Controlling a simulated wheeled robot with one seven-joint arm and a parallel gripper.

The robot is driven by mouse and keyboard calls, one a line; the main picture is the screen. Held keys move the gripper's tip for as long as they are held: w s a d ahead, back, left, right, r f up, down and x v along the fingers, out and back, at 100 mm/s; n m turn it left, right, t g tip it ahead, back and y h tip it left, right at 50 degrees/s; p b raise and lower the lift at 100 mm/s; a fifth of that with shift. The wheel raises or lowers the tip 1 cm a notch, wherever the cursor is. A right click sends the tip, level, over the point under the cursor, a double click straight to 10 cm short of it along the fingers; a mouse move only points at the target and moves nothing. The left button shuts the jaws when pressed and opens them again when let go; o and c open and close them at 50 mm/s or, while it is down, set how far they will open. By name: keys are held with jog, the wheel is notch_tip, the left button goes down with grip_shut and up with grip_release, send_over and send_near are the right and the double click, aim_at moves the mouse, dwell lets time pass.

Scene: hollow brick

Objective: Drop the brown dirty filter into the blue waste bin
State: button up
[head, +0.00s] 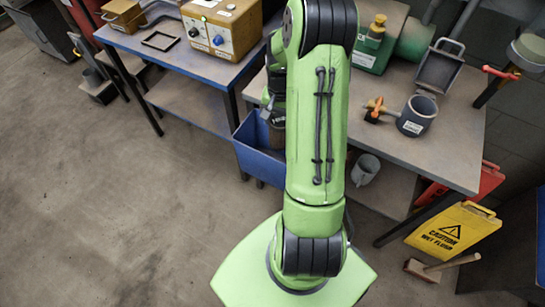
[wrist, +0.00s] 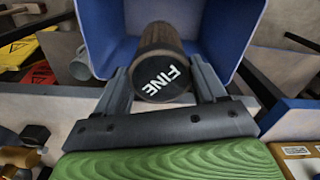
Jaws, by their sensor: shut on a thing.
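The dark brown filter (wrist: 158,38) is a cylinder with a black end cap marked FINE, facing the wrist camera. My gripper (wrist: 163,80) is shut on it, with one finger on each side. The blue waste bin (wrist: 108,22) surrounds the filter in the wrist view, its walls behind and to both sides. In the head view the bin (head: 252,160) stands between the two benches, partly hidden by my arm. The filter (head: 277,134) shows there at the bin's opening, beside my arm. How deep the filter sits relative to the rim is hard to tell.
A left bench (head: 185,62) carries a box with knobs (head: 222,28). A right bench (head: 440,150) carries a grey pot (head: 416,115) and a scoop (head: 438,70). A grey mug-like vessel (head: 365,169) and a yellow wet-floor sign (head: 452,232) are at right. Floor at left is clear.

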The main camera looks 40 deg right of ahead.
jog(key=o, duration=1.8)
jog(key=shift+c, duration=0.2)
notch_tip(320, 180, up, 16)
jog(key=p, duration=0.4)
jog(key=s+a+r+n+t+h+p, duration=0.1)
jog(key=s+a+r+n, duration=0.15)
jog(key=a+r, duration=0.35)
jog(key=s+a+r+n+t, duration=0.1)
jog(key=s+a+r+n, duration=0.15)
jog(key=a+r, duration=0.4)
jog(key=s+a+n+t+y, duration=0.1)
jog(key=s+a+n+t, duration=0.2)
jog(key=s+a+n, duration=0.3)
jog(key=s+a, duration=0.4)
jog(key=shift+s+a+t+p, duration=0.25)
jog(key=shift+s+t+p, duration=0.05)
jog(key=shift+p, duration=0.1)
